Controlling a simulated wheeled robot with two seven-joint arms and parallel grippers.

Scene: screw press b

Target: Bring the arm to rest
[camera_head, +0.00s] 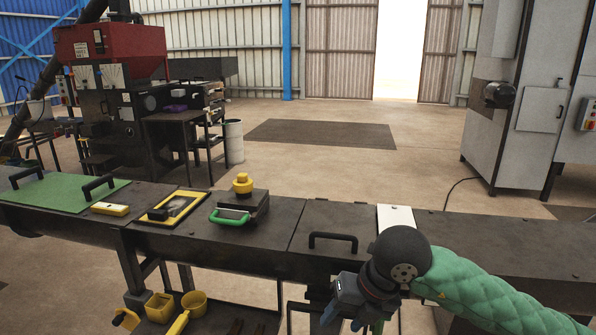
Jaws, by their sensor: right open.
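My right arm comes in from the lower right in a green padded sleeve, with a dark round wrist joint. My right gripper (343,318) hangs at the front of the dark bench (330,215), low in the picture, with its blue-grey fingertips pointing down. It is open, and I see nothing between its fingers. The wrist joint covers part of the bench's front edge. My left gripper is not in view.
Yellow containers (159,307) sit below.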

